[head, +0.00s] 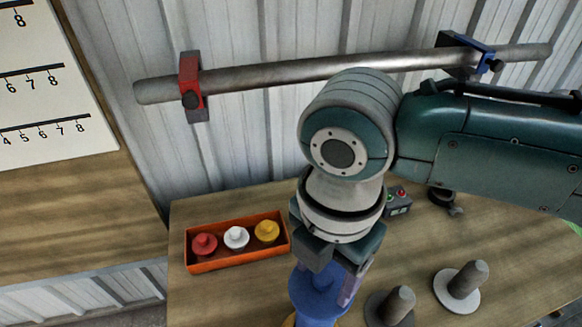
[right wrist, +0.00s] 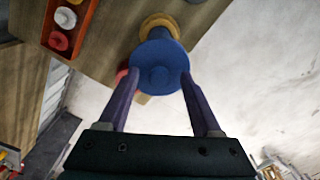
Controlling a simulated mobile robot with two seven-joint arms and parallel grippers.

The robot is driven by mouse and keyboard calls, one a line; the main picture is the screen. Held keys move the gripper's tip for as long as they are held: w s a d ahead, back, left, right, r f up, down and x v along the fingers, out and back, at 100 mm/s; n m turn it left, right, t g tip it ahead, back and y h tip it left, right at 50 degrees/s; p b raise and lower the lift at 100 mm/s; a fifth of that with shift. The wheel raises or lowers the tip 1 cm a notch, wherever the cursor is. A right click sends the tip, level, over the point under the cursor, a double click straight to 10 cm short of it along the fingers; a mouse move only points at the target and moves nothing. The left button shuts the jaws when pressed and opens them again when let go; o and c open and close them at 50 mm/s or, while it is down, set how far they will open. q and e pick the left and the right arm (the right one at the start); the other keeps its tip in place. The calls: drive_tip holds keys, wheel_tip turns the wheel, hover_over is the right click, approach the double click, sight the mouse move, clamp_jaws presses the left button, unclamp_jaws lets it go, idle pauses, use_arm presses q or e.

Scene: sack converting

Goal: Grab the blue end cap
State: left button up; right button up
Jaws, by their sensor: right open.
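The blue end cap (head: 312,297) is at the lower middle of the head view, partly covered by my right gripper (head: 328,284). Whether a finger touches the cap I cannot tell. A yellow-tan round piece (right wrist: 160,24) shows behind the cap. My left gripper is not in view.
An orange tray (head: 237,262) holds red, white and yellow caps, left of the gripper. Two grey posts on round bases (head: 398,302) (head: 466,280) stand to the right. A button box (head: 397,203) is behind. A metal bar (head: 300,72) runs along the wall.

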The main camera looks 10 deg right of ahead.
drive_tip(key=shift+f, duration=0.1)
drive_tip(key=shift+c, duration=0.3)
clamp_jaws()
